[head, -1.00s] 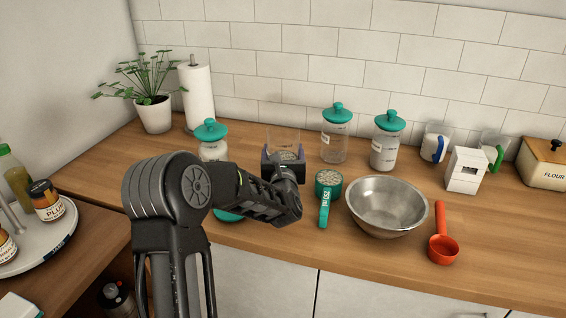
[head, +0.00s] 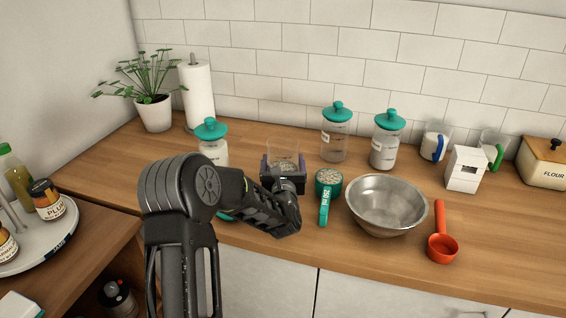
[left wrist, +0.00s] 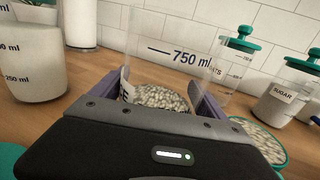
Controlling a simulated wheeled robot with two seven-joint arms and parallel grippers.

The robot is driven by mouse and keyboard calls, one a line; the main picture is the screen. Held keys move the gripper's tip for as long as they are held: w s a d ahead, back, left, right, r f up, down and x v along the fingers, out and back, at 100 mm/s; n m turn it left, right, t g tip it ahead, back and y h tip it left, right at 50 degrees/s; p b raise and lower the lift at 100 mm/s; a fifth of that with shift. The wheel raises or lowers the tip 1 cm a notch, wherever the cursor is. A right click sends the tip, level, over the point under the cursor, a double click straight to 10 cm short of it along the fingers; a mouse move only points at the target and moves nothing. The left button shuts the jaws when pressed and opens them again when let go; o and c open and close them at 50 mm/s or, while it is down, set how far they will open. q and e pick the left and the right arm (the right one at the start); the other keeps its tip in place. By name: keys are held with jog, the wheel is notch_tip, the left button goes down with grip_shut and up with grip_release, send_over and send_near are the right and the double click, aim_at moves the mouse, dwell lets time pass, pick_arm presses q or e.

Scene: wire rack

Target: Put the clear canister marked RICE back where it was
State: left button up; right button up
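My left gripper (head: 283,172) is shut on a lidless clear canister (head: 284,152), its purple fingers on either side. In the left wrist view the canister (left wrist: 172,62) shows a 750 ml mark and pale grains low inside. Its label is mostly hidden, so I cannot read RICE. It is near the counter; I cannot tell whether its base touches. A teal lid (head: 226,217) lies on the counter, mostly hidden behind my left arm. My right gripper is not in view.
Lidded canisters stand left (head: 213,150) and behind right, marked OATS (left wrist: 232,68) and SUGAR (left wrist: 285,95). A grain-filled teal 250 ml scoop (head: 327,190) and a steel bowl (head: 386,225) sit to the right. A red scoop (head: 442,247) lies farther right.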

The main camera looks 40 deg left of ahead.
pick_arm(q)
jog(key=shift+o, duration=1.3)
jog(key=shift+r, duration=0.15)
jog(key=shift+s+d, duration=0.15)
jog(key=shift+s, duration=0.05)
jog(key=b+v, duration=0.2)
jog(key=v, duration=0.9)
jog(key=shift+s+d+b, duration=0.2)
jog(key=shift+b, duration=0.15)
